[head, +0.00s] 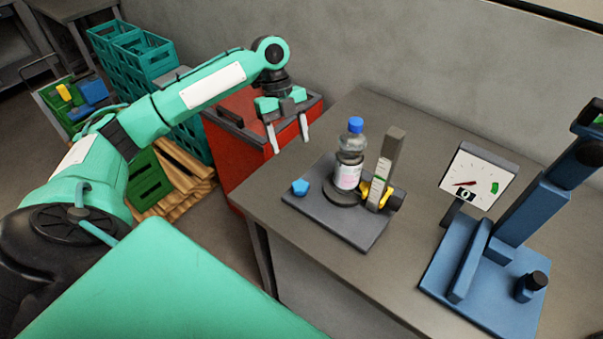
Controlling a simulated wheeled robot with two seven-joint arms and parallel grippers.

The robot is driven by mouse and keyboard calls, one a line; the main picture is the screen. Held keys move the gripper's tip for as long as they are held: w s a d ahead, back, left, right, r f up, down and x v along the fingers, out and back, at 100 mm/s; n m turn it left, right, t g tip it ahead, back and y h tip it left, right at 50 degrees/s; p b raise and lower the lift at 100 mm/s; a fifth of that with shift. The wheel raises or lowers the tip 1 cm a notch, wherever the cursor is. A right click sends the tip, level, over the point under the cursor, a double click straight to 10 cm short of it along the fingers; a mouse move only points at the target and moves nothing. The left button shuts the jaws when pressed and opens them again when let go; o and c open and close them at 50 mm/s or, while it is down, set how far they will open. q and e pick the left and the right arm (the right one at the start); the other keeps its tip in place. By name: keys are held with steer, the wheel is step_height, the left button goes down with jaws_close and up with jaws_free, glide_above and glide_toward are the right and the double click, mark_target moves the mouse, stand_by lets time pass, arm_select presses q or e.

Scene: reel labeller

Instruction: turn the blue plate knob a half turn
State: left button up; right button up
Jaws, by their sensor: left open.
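The blue plate knob (300,187) is a small faceted blue piece on the left corner of a dark grey base plate (343,228). On the same plate a clear bottle (349,172) with a blue cap and white label stands upright on a round dark disc, beside a grey upright post (389,165). My left gripper (288,142) is open and empty, fingers pointing down. In the picture it is above and left of the knob, over or near the table's left edge, apart from the knob. My right gripper is out of view.
A grey table (420,150) carries the plate. A blue stand (490,270) with a dial gauge (478,178) is at right. A red cabinet (245,150) stands left of the table. Green crates (135,55) and a wooden pallet (185,170) are farther left.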

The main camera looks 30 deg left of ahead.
mark_target(300, 184)
arm_select(q)
steer(key=p+x, duration=0.1)
steer(key=x, duration=0.9)
steer(key=shift+p, duration=0.3)
steer(key=shift+d+f, duration=0.2)
steer(key=shift+f, duration=0.25)
steer(key=shift+s+d+f, duration=0.1)
steer(key=shift+f, duration=0.3)
steer(key=shift+c, duration=0.2)
steer(key=c, duration=0.9)
steer(key=shift+c, duration=0.2)
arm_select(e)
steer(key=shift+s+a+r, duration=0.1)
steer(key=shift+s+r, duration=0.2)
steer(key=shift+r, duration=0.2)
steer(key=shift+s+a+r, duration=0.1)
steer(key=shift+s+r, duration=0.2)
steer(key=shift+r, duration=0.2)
